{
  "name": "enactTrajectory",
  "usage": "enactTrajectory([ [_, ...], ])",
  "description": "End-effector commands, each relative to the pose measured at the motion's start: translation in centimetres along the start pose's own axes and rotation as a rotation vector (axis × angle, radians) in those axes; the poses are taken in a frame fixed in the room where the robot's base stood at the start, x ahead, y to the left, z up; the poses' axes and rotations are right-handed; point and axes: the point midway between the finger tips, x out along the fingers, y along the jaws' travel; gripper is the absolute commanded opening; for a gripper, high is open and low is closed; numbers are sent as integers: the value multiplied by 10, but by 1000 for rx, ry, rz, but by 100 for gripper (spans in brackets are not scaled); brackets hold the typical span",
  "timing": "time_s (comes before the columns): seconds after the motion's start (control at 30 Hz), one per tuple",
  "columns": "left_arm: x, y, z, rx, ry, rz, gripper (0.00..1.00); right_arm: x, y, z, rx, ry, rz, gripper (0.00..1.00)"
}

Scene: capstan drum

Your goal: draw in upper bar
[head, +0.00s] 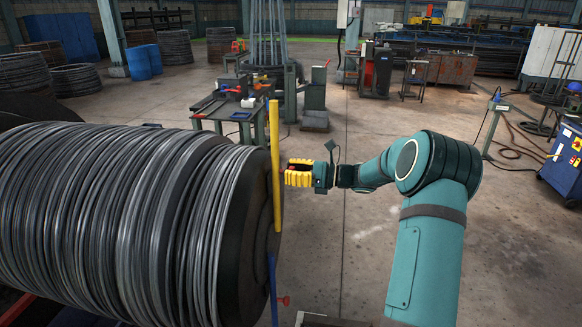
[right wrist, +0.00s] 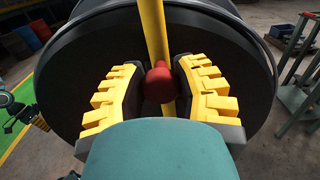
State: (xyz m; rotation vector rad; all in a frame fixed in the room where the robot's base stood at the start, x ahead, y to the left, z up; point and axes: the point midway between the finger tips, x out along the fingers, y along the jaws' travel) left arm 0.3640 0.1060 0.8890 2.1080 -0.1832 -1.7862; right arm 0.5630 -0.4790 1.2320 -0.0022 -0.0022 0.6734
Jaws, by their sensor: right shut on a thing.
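The upper bar (head: 275,150) is yellow and stands upright against the end face of the drum (head: 120,215), its top reaching above the drum's rim. It also shows in the right wrist view (right wrist: 153,28), with a red knob (right wrist: 159,84) on it. My right gripper (head: 290,174) comes to the bar from the right. Its yellow-padded fingers are shut on the red knob, one on each side. A blue lower bar (head: 272,285) hangs below on the same face, with its own red knob (head: 283,300).
Grey wire coils wrap the drum. A green workbench (head: 228,118) with tools stands beyond it. A blue cabinet (head: 566,160) stands at the far right, with hoses on the floor nearby.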

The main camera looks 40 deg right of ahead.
Motion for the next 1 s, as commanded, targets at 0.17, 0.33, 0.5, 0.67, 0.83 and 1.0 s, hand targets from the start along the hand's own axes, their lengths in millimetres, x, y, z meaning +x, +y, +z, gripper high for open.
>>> enactTrajectory([
  [0.17,25,-9,3,0,0,-4,47,-1,1,-56,9,4,1,0],
  [0.33,44,-15,6,-1,0,-8,47,-1,1,-100,8,3,2,0],
  [0.5,58,-20,8,0,-1,-11,47,-1,1,-134,6,3,1,0],
  [0.67,64,-22,10,2,-6,-11,47,-1,1,-152,5,3,1,0],
  [0.83,66,-22,12,3,-9,-11,47,-1,1,-159,4,3,1,0],
  [1.0,66,-22,12,3,-9,-10,47,-1,1,-160,6,5,1,0],
])
